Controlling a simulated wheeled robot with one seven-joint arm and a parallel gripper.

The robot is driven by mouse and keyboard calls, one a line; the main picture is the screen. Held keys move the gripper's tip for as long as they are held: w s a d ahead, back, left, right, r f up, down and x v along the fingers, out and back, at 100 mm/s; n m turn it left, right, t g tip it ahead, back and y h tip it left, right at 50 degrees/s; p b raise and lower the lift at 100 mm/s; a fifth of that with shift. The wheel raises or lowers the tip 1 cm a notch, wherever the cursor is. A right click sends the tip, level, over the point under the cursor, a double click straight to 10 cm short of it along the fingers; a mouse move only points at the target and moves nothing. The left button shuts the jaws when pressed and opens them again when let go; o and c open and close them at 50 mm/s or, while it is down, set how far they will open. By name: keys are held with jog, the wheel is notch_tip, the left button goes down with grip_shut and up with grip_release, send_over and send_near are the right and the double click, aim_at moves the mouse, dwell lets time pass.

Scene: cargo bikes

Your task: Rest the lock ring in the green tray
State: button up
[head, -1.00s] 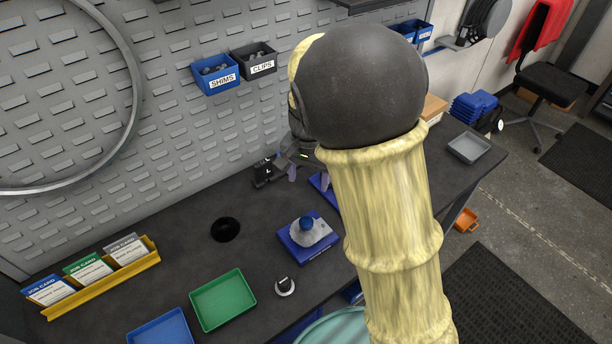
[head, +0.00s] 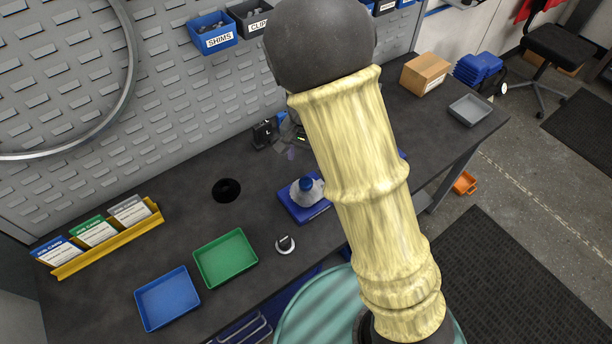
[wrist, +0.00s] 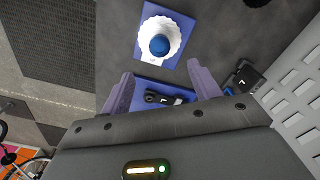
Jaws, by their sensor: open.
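The green tray (head: 226,258) lies empty on the dark bench, right of the blue tray. In the head view my arm hides most of the gripper, which is behind the silver piece, towards the wall.
A blue base with a white scalloped piece and blue knob (head: 306,187) stands near my arm. A blue tray (head: 167,298), yellow card rack (head: 108,240), black round hole or disc (head: 226,190), cardboard box (head: 425,74) and grey tray (head: 470,110) are also on the bench.

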aim_at(306, 182)
notch_tip(306, 182, down, 10)
jog(key=shift+f+p, duration=0.15)
jog(key=shift+p, duration=0.35)
grip_shut()
jog(key=shift+r+p, duration=1.8)
jog(key=shift+r, duration=0.25)
